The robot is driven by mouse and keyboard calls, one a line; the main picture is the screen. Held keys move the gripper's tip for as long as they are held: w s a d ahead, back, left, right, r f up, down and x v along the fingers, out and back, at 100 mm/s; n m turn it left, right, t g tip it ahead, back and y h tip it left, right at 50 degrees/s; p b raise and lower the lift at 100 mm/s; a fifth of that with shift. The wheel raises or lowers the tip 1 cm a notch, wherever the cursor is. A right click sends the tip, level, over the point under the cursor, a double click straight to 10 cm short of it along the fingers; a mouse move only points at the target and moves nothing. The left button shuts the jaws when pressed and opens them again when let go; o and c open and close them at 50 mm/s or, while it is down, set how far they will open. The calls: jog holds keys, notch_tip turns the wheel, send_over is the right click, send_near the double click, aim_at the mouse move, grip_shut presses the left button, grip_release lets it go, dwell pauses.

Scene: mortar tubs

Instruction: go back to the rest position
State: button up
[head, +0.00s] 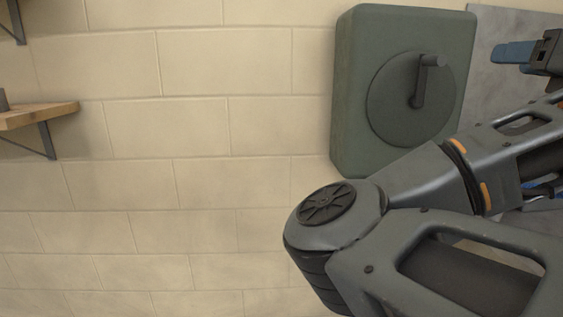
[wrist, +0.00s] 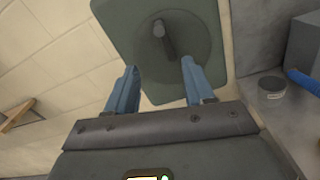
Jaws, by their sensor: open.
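My gripper (wrist: 160,66) shows in the wrist view with two blue fingers spread apart and nothing between them. In the head view my gripper (head: 515,52) is at the upper right edge, partly cut off by the frame. A green box (head: 348,95) with a round disc (head: 390,100) and a crank handle (head: 420,82) is mounted on the wall, left of my gripper in the head view. In the wrist view the box (wrist: 125,22) lies beyond the fingertips, and the handle (wrist: 162,40) appears between them. The fingers do not visibly grip the handle.
A pale block wall (head: 150,170) fills the left and middle. A wooden shelf (head: 40,115) on brackets juts out at the left. In the wrist view a small round tub (wrist: 272,87) and a blue object (wrist: 304,80) are on a grey surface (wrist: 295,125) at the right.

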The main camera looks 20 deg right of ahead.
notch_tip(320, 180, down, 14)
jog(key=n+g+h, duration=0.2)
jog(key=n+h, duration=0.3)
jog(key=n, duration=1)
jog(key=s+a+f+n+t+y, duration=0.1)
jog(key=s+a+f+n+y, duration=0.1)
jog(key=s+a+f+n, duration=0.35)
jog(key=s+a+f+n+y, duration=0.1)
jog(key=s+a+f+n, duration=0.15)
jog(key=f+n, duration=0.55)
jog(key=s+a+f+n+y, duration=0.4)
jog(key=s+a+f+n, duration=0.45)
jog(key=s+f, duration=0.35)
jog(key=s+a+n+g+y, duration=0.1)
jog(key=s+a, duration=0.3)
jog(key=s, duration=0.4)
jog(key=s+a+f+n, duration=0.1)
jog(key=s+a+n, duration=0.1)
jog(key=s+a, duration=0.3)
jog(key=s, duration=0.2)
jog(key=shift+s+n+g+y, duration=0.35)
jog(key=shift+n+g+y, duration=0.05)
